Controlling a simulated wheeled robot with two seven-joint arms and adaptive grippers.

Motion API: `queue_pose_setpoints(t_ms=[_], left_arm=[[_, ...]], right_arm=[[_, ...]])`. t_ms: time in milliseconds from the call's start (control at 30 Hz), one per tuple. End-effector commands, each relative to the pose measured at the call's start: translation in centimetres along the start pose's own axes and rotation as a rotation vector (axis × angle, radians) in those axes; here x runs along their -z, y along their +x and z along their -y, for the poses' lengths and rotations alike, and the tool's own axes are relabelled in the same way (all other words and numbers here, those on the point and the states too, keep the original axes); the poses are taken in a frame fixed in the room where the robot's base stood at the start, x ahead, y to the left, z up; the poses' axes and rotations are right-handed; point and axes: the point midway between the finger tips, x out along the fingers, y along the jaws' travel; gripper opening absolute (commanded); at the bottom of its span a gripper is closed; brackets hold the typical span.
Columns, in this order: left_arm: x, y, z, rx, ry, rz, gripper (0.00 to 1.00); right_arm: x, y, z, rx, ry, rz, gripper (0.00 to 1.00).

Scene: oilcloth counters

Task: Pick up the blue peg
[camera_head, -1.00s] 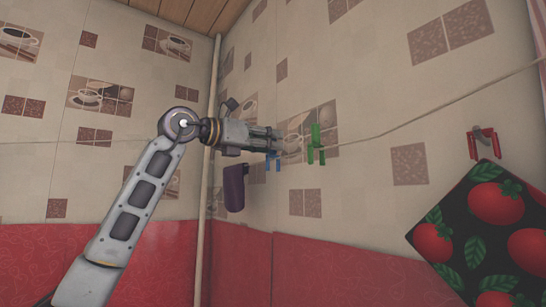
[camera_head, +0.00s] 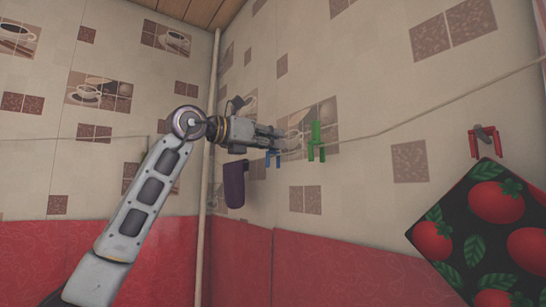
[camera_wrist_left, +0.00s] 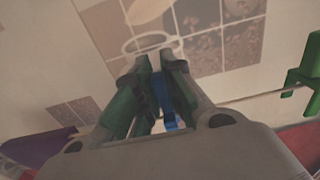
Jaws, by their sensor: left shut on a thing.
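The blue peg (camera_head: 272,157) is on the line by the tiled wall, at the tip of my left gripper (camera_head: 280,137) in the head view. In the left wrist view the blue peg (camera_wrist_left: 162,98) stands between the two fingers of my left gripper (camera_wrist_left: 158,72), which are shut on it. The fingers hide part of the peg. My right gripper is in neither view.
A green peg (camera_head: 316,142) is on the line (camera_head: 400,130) just right of the blue one. A red peg (camera_head: 485,141) and a tomato-patterned potholder (camera_head: 485,235) are at the right. A pipe (camera_head: 207,200) runs up the corner.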

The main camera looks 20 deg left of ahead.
Motion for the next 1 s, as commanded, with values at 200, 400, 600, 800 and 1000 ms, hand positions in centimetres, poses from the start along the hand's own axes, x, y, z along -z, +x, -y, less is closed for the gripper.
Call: queue_pose_setpoints(t_ms=[200, 400, 600, 800, 1000], left_arm=[[0.0, 0.0, 0.0, 0.0, 0.0, 0.0, 0.0], [-0.1, 0.0, 0.0, 0.0, 0.0, 0.0, 0.0], [-0.9, 0.0, 0.0, 0.0, 0.0, 0.001, 0.0], [-2.5, -0.1, 0.0, 0.0, 0.0, 0.002, 0.0], [-4.7, 0.0, 0.0, -0.001, -0.001, 0.002, 0.0]], right_arm=[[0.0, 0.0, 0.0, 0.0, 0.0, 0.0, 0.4], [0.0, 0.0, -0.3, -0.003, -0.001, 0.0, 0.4], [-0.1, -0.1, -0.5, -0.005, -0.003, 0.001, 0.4], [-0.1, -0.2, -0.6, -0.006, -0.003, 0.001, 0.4], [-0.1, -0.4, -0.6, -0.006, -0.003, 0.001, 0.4]])
